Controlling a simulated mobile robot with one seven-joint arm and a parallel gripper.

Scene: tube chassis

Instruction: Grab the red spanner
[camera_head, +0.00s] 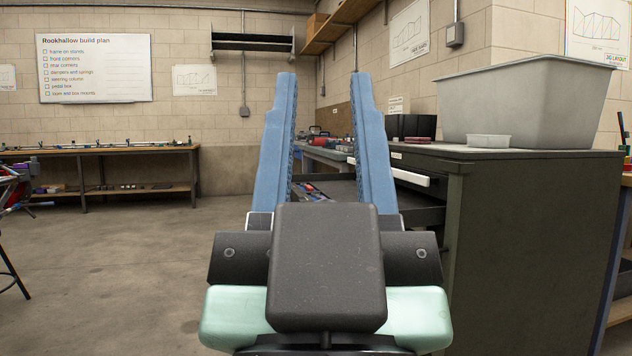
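My gripper (322,80) is in the middle of the view, its two long blue fingers pointing away from me and apart. It is open, and nothing shows held between the fingers. I cannot make out a red spanner for certain. An open drawer (422,213) sticks out of the dark green cabinet (530,240). Small coloured tools (313,192) show between my fingers, at the drawer; they are too small to tell apart. My fingers hide part of the drawer.
A grey tub (530,105) and a small tray (488,141) stand on the cabinet top at right. A workbench (100,150) runs along the left wall. A bench with red items (322,137) is at the back. The floor (130,260) at left is mostly clear.

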